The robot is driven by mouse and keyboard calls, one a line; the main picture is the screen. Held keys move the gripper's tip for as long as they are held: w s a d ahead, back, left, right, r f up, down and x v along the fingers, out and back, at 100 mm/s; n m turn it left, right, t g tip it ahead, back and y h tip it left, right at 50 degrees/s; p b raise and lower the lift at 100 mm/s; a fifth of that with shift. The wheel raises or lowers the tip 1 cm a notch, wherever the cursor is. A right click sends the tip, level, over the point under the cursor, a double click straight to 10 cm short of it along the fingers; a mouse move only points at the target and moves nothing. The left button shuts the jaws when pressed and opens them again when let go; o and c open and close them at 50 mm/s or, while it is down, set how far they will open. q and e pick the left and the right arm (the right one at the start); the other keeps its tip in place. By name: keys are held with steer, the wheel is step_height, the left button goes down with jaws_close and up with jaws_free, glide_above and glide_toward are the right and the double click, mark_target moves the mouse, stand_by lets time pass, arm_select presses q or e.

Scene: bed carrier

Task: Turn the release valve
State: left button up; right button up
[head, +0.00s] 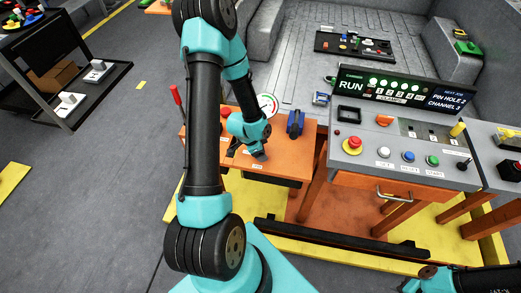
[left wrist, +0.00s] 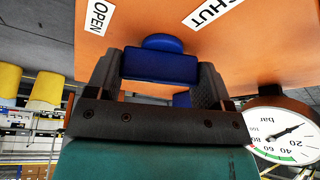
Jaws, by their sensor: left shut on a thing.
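The release valve's blue handle (left wrist: 160,66) shows in the left wrist view, between the two dark fingers of my left gripper (left wrist: 158,75), which is shut on it. The labels OPEN (left wrist: 97,16) and SHUT (left wrist: 210,11) lie on the orange panel beyond it. In the head view my left gripper (head: 257,153) reaches down to the orange bench (head: 285,163), and the handle is hidden there. A round pressure gauge (left wrist: 284,136) stands at the right in the left wrist view, its needle off the green band.
A blue device (head: 295,122) and a red lever (head: 176,96) stand on the orange bench. A grey control console (head: 370,155) with several buttons and a RUN display (head: 400,90) is to the right. A dark shelf cart (head: 70,95) stands at the left.

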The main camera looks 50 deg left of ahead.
arm_select(q)
steer(key=n+y, duration=0.1)
steer(key=n, duration=0.2)
steer(key=n+y, duration=0.1)
steer(key=n, duration=0.3)
steer(key=shift+t+y, duration=0.3)
steer(key=n+y, duration=0.1)
steer(key=n, duration=0.2)
steer(key=n+y, duration=0.1)
steer(key=n, duration=0.2)
steer(key=shift+g, duration=0.4)
steer(key=o, duration=0.9)
steer(key=shift+r, duration=0.1)
steer(key=v, duration=1.7)
steer(key=shift+s+d, duration=0.15)
steer(key=shift+d, duration=0.2)
